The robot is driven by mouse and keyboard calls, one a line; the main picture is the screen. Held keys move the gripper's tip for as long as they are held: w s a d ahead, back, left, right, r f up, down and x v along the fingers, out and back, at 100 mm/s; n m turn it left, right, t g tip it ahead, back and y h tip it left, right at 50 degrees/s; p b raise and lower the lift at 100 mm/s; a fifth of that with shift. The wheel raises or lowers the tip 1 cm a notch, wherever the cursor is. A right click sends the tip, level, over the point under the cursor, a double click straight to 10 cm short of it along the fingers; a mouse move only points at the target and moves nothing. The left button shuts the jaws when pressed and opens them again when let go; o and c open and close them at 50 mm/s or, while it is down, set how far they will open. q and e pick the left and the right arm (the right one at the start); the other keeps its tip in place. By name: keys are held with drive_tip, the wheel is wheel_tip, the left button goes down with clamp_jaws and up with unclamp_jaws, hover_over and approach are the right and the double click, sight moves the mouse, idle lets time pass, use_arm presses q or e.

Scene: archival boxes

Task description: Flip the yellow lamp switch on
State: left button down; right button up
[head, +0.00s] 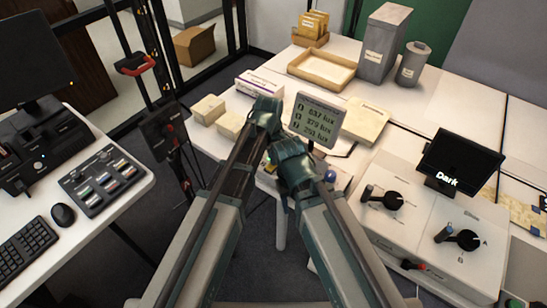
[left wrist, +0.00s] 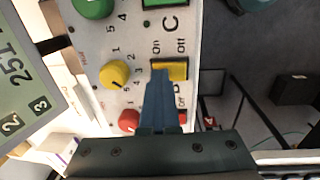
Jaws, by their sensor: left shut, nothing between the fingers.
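The yellow lamp switch (left wrist: 178,70) is a rocker on the light control panel (left wrist: 128,45) in the left wrist view, beside the "On" and "Off" marks. My left gripper (left wrist: 160,76) is shut and empty. Its fingertips overlap the switch on its "On" side and hide part of it; I cannot tell whether they touch. Which way the switch is tipped is unclear. A yellow knob (left wrist: 115,74) sits beside it. In the head view my arms hide most of the panel. My right gripper is hidden behind its own arm.
A red knob (left wrist: 129,121) and a green knob (left wrist: 93,6) flank the yellow row. The lux display (head: 318,119) stands just beyond my arms. A console with black dials (head: 393,201) and a "Dark" screen (head: 462,163) is at right.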

sight(270, 168)
use_arm(q)
drive_tip(key=shift+s+a, duration=0.45)
drive_tip(key=shift+s, duration=0.2)
use_arm(e)
drive_tip(key=shift+r, duration=0.1)
use_arm(q)
drive_tip(key=shift+r+p, duration=0.2)
drive_tip(key=shift+p, duration=0.1)
use_arm(e)
drive_tip(key=shift+r, duration=0.15)
use_arm(q)
drive_tip(key=shift+r+p, duration=0.5)
drive_tip(key=r+p, duration=0.4)
drive_tip(key=shift+s+a+r, duration=0.15)
drive_tip(key=shift+s+r, duration=0.1)
drive_tip(key=shift+s, duration=0.05)
wheel_tip(270, 168, up, 8)
drive_tip(key=p, duration=0.8)
drive_tip(key=shift+s+a, duration=0.4)
drive_tip(key=shift+s, duration=0.05)
use_arm(e)
wheel_tip(270, 168, up, 14)
drive_tip(key=d, duration=0.1)
drive_tip(key=shift+s+d+f, duration=0.2)
drive_tip(key=shift+d+f, duration=0.05)
drive_tip(key=shift+d, duration=0.05)
use_arm(q)
drive_tip(key=shift+w, duration=0.1)
